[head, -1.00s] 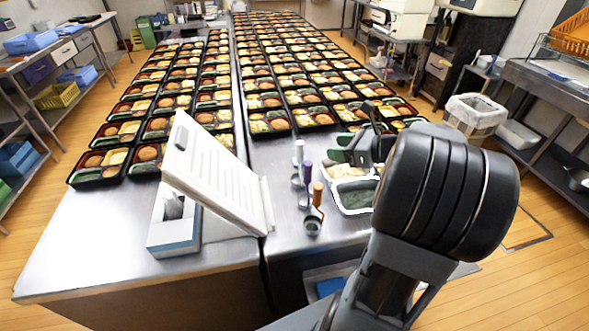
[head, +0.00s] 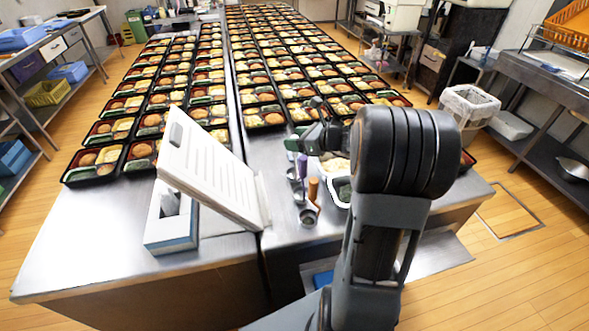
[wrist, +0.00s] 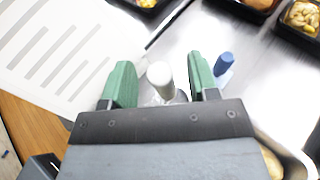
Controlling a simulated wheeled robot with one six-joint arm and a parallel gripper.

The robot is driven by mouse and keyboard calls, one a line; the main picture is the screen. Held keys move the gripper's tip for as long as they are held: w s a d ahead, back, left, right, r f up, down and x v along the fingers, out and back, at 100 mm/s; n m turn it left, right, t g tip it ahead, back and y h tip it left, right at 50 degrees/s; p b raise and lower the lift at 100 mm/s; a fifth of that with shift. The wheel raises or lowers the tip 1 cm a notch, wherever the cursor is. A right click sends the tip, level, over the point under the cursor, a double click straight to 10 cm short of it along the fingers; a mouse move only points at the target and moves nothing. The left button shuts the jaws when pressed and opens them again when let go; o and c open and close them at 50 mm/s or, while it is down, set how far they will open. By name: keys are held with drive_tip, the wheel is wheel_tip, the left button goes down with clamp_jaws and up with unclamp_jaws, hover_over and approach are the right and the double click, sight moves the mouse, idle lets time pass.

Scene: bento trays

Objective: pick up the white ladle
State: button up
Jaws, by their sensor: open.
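The white ladle (wrist: 160,76) shows in the wrist view as a pale upright handle between the two green fingers of my gripper (wrist: 160,62). The fingers stand apart on either side of it, with a gap visible on both sides. In the head view my gripper (head: 299,141) is over the row of ladles and covers the white handle. A purple-handled ladle (head: 302,166) is just in front of it; it looks blue in the wrist view (wrist: 223,64), just outside the right finger.
An orange-brown-handled ladle (head: 313,189) stands nearest the front. A white-rimmed food container (head: 341,203) is to its right. A propped white board (head: 205,165) stands close on the left, above a tissue box (head: 170,240). Rows of bento trays (head: 265,117) fill the table behind.

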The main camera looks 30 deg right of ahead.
drive_tip(key=shift+w+a+f, duration=0.15)
drive_tip(key=shift+w+a, duration=0.1)
drive_tip(key=shift+w, duration=0.15)
drive_tip(key=shift+c, duration=0.3)
clamp_jaws()
